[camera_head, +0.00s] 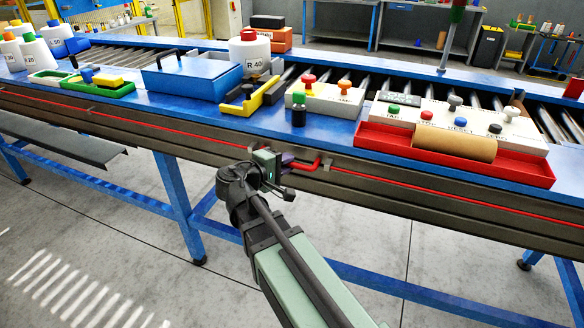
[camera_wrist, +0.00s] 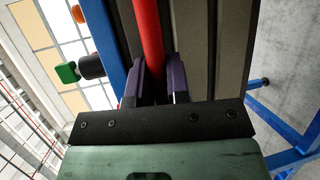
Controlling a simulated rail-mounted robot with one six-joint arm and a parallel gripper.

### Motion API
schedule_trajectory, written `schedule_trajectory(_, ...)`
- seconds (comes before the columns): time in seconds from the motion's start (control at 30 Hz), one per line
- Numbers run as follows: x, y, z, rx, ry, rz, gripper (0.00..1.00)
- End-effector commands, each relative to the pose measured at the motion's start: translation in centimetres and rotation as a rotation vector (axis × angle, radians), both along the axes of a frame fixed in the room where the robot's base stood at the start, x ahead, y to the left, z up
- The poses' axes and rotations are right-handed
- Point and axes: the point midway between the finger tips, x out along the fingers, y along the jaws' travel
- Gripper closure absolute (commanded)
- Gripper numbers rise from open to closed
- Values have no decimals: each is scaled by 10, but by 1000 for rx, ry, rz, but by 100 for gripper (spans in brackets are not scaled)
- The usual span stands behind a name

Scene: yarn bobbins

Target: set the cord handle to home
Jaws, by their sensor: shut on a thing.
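The red cord handle (camera_head: 318,163) is a short red bar bent at its end, on the dark front rail of the blue table. A thin red cord runs along the rail to both sides. My gripper (camera_head: 288,163) is at the handle's left part and is shut on it. In the wrist view the red bar (camera_wrist: 150,45) runs between my two dark purple fingers (camera_wrist: 156,82). The part deepest between the fingers is hidden. No position mark reading home can be made out.
A red tray (camera_head: 380,144) with a brown roll and a button panel (camera_head: 535,140) sit above, to the right. A green-capped black bottle (camera_head: 298,112) stands at the table edge. The floor in front is free, apart from blue table legs (camera_head: 175,190).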

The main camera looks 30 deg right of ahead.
Motion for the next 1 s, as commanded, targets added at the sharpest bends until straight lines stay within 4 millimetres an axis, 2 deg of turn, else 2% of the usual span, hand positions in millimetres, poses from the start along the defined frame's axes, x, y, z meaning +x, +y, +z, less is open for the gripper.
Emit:
schedule_trajectory(0.07, 9, 2, 0, -1, 0, 16, 100)
schedule_trajectory(0.3, 10, 2, 1, -4, -1, 19, 100)
schedule_trajectory(0.33, 10, 2, 1, -4, -1, 19, 82)
schedule_trajectory(0.5, 9, 2, 1, -2, -1, 18, 58)
schedule_trajectory(0.8, 7, 6, 2, -1, 0, 17, 58)
schedule_trajectory(0.87, 5, 12, 4, -1, 0, 17, 58)
schedule_trajectory(1.0, -4, 42, 11, -1, -1, 21, 58)
